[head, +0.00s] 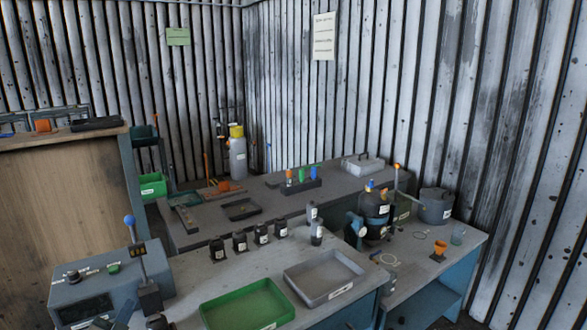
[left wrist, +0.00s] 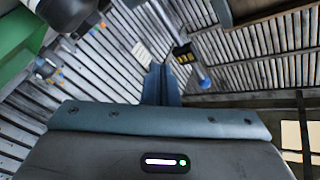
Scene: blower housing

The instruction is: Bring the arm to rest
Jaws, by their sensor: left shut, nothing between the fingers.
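My left gripper (head: 124,312) shows only in part at the bottom left edge of the head view, low in front of the grey control box. In the left wrist view its two blue-grey fingers (left wrist: 160,85) are together with nothing between them. The rest of my left arm is mostly out of the picture.
A lever with a blue knob (head: 130,220) rises from the grey control box (head: 75,290) close by. A green tray (head: 248,306), a grey tray (head: 324,276) and several small dark containers (head: 240,241) stand on the bench.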

